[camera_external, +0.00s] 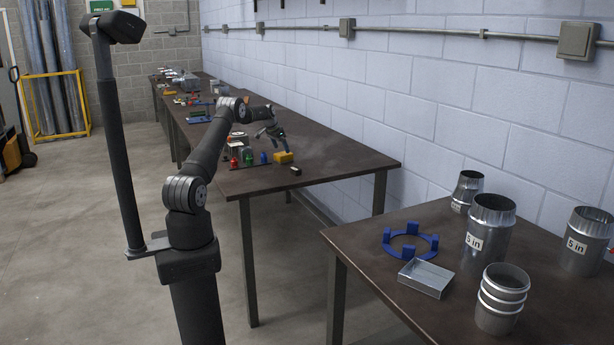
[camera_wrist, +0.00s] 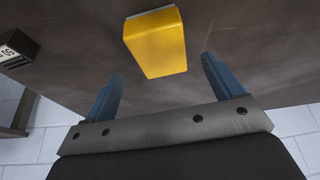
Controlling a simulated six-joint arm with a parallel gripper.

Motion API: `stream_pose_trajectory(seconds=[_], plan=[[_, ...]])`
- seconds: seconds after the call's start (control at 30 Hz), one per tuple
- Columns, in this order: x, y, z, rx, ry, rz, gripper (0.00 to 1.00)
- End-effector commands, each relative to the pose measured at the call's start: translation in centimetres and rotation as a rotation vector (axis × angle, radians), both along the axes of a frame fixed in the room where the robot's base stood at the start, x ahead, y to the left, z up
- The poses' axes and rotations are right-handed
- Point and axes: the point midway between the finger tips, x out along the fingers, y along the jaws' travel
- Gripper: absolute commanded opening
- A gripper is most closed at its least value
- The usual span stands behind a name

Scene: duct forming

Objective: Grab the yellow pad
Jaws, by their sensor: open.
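The yellow pad (camera_wrist: 156,42) is a block that lies on the dark tabletop. In the wrist view it is at the top centre, ahead of my gripper and between the lines of its two fingers. It also shows in the external view as a small yellow block (camera_external: 284,157) near the table's front part. My gripper (camera_wrist: 163,78) has its two blue fingers spread apart with nothing between them. In the external view my gripper (camera_external: 277,143) is just above and beside the pad.
A small black block with a white label (camera_wrist: 17,48) lies to the left in the wrist view. Small red, green and blue items (camera_external: 248,157) stand left of the pad on the dark table (camera_external: 335,160). The tabletop to the pad's right is clear.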

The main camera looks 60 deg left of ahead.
Motion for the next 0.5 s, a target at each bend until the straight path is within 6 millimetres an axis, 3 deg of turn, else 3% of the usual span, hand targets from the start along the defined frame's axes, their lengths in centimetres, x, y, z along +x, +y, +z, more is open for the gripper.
stream_pose_trajectory(seconds=[0.5], plan=[[1.8, 0.5, -4.9, 0.000, 0.000, -0.001, 0.85]])
